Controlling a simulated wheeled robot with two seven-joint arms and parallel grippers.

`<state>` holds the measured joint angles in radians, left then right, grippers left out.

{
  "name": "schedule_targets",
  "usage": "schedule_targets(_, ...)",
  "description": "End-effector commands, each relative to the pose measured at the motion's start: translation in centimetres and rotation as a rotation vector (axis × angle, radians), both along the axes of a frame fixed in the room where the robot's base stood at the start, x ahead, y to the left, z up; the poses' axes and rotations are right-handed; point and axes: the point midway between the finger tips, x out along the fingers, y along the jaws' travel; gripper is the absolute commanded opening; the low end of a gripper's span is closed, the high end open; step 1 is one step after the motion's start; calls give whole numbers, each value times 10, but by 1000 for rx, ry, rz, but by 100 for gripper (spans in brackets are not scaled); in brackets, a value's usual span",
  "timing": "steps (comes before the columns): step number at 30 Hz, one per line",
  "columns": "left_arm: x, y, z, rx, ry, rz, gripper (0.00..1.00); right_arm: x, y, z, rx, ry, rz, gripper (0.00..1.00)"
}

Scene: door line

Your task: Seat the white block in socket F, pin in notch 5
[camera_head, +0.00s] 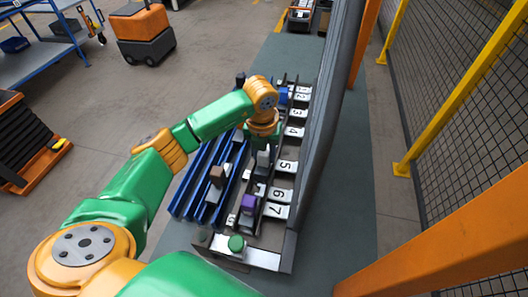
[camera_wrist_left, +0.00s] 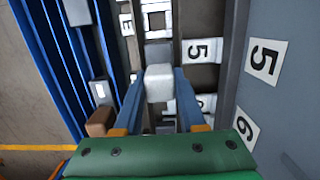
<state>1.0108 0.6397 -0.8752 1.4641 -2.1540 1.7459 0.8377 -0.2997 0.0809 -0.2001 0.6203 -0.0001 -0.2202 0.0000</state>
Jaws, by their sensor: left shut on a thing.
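My left gripper (camera_wrist_left: 160,95) is shut on the white block (camera_wrist_left: 160,82), with one finger on each side of it. In the head view the block (camera_head: 263,157) shows just below the gripper, over the socket row near plate 5 (camera_head: 286,166). In the left wrist view plate 5 (camera_wrist_left: 203,51) lies to the right of the block and a plate E (camera_wrist_left: 127,24) to its upper left. I cannot make out a letter F. The block and fingers hide what lies under them, so I cannot tell whether the block touches the socket. My right gripper is not in view.
Blue rails (camera_head: 190,185) run along the left of the sockets, with a brown block (camera_head: 217,175) on them. A purple block (camera_head: 249,202) and a green round piece (camera_head: 236,243) are at the near end. A tall grey wall (camera_head: 325,120) stands close on the right.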

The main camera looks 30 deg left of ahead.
Motion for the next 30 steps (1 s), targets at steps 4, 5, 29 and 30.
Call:
schedule_targets(4,0,0,-3,0,0,0,0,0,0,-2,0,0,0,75)
schedule_targets(5,0,0,-2,0,0,0,0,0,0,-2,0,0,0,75)
schedule_targets(29,-5,-1,45,0,-6,0,75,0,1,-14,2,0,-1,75)
schedule_targets(30,-5,-2,53,-1,-6,1,75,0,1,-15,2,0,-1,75)
